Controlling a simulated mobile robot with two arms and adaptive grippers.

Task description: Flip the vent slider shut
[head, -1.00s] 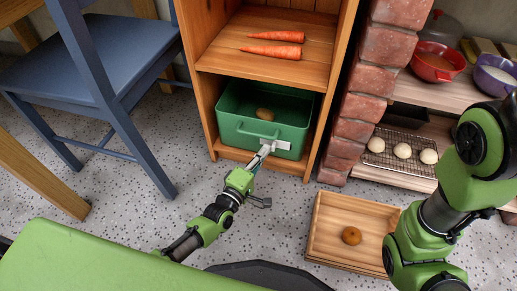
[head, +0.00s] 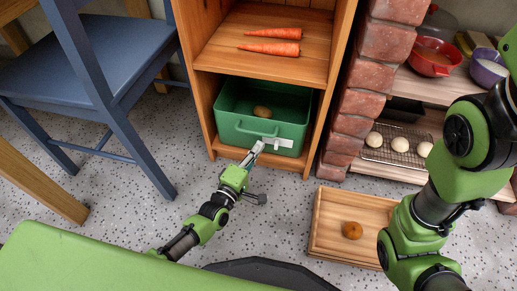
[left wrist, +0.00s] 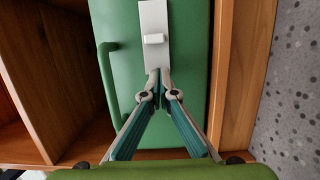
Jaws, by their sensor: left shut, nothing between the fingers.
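The green box (head: 228,131) stands on the lower shelf, its front towards me. A pale plate (head: 283,143) on its front, beside the handle, carries a small white slider knob. In the left wrist view the plate (left wrist: 154,14) runs upright, with the knob (left wrist: 154,39) a little above my fingertips. My left gripper (head: 259,146) is shut and empty, its tips at the plate's near end. In the left wrist view the left gripper (left wrist: 160,74) overlaps that end; I cannot tell whether it touches. My right gripper is outside the views.
The box's handle (left wrist: 109,75) lies left of the plate in the left wrist view. A potato (head: 262,111) is in the box. The wooden shelf unit (head: 201,110) surrounds it. A brick pillar (head: 352,104) and a wooden tray (head: 330,254) are to the right.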

